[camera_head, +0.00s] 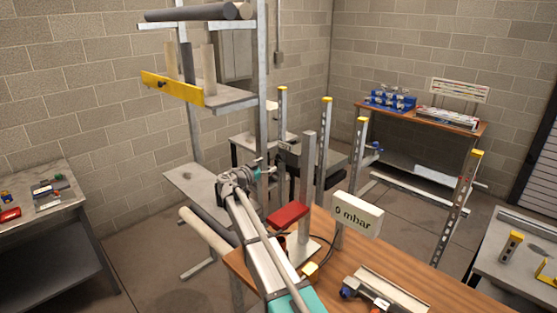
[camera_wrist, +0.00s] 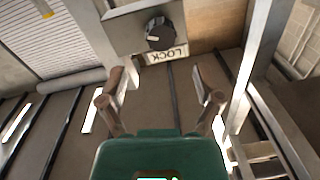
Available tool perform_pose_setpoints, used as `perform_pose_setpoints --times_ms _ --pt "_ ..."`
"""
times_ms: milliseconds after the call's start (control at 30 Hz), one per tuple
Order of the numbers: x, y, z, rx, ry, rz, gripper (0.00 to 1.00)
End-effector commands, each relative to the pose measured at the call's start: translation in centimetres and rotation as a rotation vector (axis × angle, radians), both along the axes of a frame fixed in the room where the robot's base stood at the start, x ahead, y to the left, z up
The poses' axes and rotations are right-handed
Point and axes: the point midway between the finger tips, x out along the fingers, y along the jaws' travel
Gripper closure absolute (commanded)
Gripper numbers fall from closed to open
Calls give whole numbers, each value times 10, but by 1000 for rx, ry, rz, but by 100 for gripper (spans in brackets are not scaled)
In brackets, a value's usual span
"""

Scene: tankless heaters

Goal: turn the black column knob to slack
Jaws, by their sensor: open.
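The black column knob (camera_wrist: 160,33) is in the upper middle of the wrist view, on a grey metal plate (camera_wrist: 125,33). A short white pointer mark on the knob points left in the picture. A pale LOCK label (camera_wrist: 167,53) is just below the knob; I see no slack label. My gripper (camera_wrist: 160,84) is open and empty, its two fingers spread wide on either side below the knob and apart from it. In the head view my gripper (camera_head: 262,172) is near a grey upright column (camera_head: 307,165); I cannot make out the knob there.
A wooden bench (camera_head: 410,270) holds a display reading 0 mbar (camera_head: 357,215) and a red block (camera_head: 288,215). Several yellow-capped posts (camera_head: 325,150) stand close to the arm's right. A tall metal rack (camera_head: 262,60) rises behind my gripper.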

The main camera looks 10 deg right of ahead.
Motion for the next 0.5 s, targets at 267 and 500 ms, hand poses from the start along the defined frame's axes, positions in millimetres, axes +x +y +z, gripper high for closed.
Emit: perform_pose_setpoints --times_ms 267,500 --pt "28 -34 0 0 0 -3 16" --pt "42 -53 0 0 0 -2 16"
